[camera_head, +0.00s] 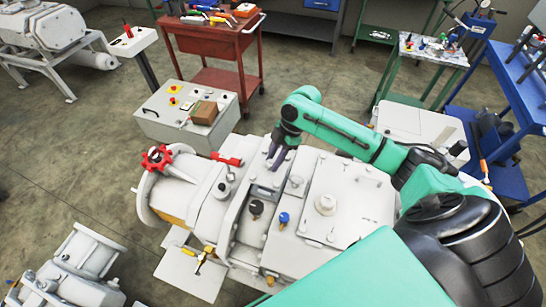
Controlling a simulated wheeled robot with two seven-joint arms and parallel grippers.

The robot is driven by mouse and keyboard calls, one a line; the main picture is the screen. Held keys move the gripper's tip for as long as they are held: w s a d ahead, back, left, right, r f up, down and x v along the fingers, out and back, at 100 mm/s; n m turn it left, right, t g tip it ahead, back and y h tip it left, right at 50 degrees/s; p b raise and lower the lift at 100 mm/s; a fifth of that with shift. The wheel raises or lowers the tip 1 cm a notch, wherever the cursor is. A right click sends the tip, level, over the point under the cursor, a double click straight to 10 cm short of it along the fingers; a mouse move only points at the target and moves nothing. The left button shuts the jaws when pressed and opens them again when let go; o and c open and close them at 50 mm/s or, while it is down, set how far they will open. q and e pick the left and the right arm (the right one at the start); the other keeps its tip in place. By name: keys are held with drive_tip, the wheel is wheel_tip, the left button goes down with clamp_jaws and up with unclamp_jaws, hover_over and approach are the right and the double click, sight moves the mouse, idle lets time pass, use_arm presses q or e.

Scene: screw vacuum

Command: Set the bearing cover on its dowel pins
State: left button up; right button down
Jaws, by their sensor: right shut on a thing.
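My right gripper (277,160) reaches in from the right over the back middle of the white vacuum pump (343,192). Its dark fingers point down and are shut on a part that is mostly hidden at this size; I take it to be the bearing cover. The fingers are close above the pump's top, near a raised section with a dark slot. I cannot tell whether the held part touches the pump. The dowel pins are too small to make out. My left gripper is not in view.
A red handwheel (157,159) and a red-handled valve (227,159) stand at the pump's left. Black and blue knobs (284,218) rise from its top. A control box (186,112) with a brown block (204,112) stands behind. A red cart (213,42) is farther back.

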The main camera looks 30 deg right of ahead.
wheel_tip(320, 180, down, 4)
drive_tip(key=shift+a+r+b, duration=0.15)
drive_tip(key=shift+r+b, duration=0.05)
drive_tip(key=shift+b, duration=0.75)
drive_tip(key=shift+f, duration=0.15)
use_arm(q)
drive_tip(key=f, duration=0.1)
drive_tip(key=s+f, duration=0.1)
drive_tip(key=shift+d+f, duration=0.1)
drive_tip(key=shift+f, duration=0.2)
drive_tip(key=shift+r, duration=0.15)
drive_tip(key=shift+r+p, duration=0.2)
drive_tip(key=shift+p, duration=0.15)
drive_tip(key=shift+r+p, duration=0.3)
use_arm(e)
drive_tip(key=shift+s, duration=0.1)
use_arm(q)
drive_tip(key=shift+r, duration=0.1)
